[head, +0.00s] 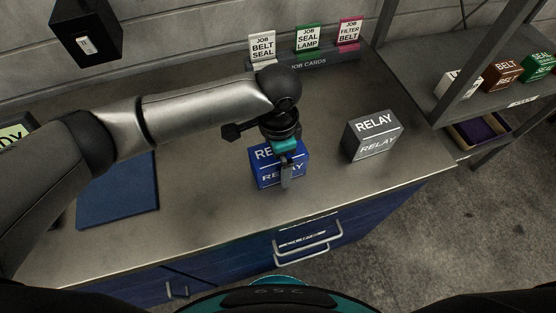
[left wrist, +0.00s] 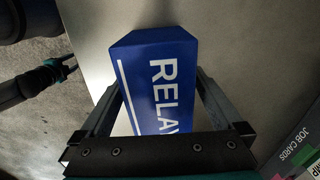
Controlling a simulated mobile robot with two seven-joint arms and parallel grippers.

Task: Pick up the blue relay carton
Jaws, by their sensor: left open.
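The blue relay carton (head: 265,173) stands on the metal workbench (head: 215,225), its white RELAY lettering partly covered by my left gripper (head: 285,174). That gripper points down over the carton. In the left wrist view, the carton (left wrist: 150,50) sits between the two fingers of the left gripper (left wrist: 157,85), one on each side. The jaws are open; whether a finger touches the carton I cannot tell. My right gripper (left wrist: 62,68) shows small at the left of the left wrist view, away from the carton; its jaw state is unclear.
A grey relay carton (head: 373,136) stands to the right of the blue one. A blue mat (head: 118,193) lies at the left. A job card holder (head: 318,66) stands at the back. A shelf (head: 455,118) with small cartons is at the right. Bare bench lies between the cartons.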

